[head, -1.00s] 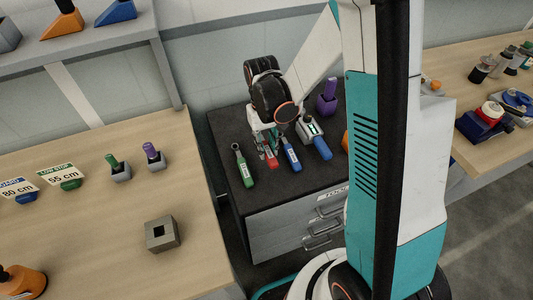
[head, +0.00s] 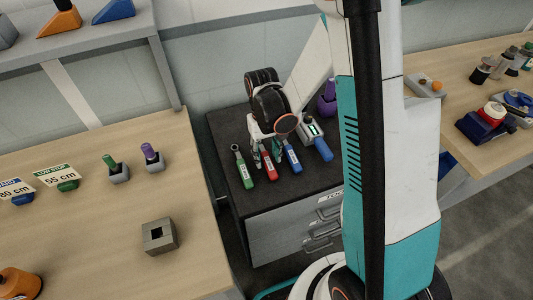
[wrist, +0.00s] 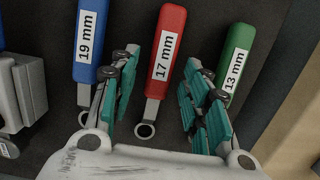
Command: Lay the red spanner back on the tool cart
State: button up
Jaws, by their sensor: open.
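The red spanner (head: 269,168), marked 17 mm, lies flat on the dark top of the tool cart (head: 312,182). It lies between the green spanner (head: 243,168) and the blue spanner (head: 292,160). My gripper (head: 266,148) is open over the red spanner's ring end. In the wrist view the open fingers of my gripper (wrist: 161,72) stand on either side of the red spanner (wrist: 168,45), with gaps to it. Its ring end shows between them. The blue spanner's lower end is partly hidden by a finger.
A grey and blue tool (head: 318,146) lies right of the blue spanner. A purple-handled tool (head: 327,98) stands behind it. The cart's front strip is clear. Wooden benches flank the cart; a grey block (head: 160,237) sits on the left one.

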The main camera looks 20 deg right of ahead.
jog(key=shift+r, duration=0.1)
notch_tip(320, 180, up, 12)
jog(key=w+p, duration=0.2)
jog(key=p, duration=0.2)
notch_tip(320, 180, up, 11)
jog(key=t, duration=0.4)
send_over(265, 153)
jog(key=s, duration=0.5)
jog(key=s+r+t, duration=0.4)
jog(key=s+r, duration=0.1)
jog(key=s, duration=0.4)
jog(key=shift+d+r+t, duration=0.15)
jog(key=shift+d+t, duration=0.15)
jog(key=shift+t, duration=0.1)
jog(key=shift+f+b, duration=0.45)
jog(key=shift+f, duration=0.2)
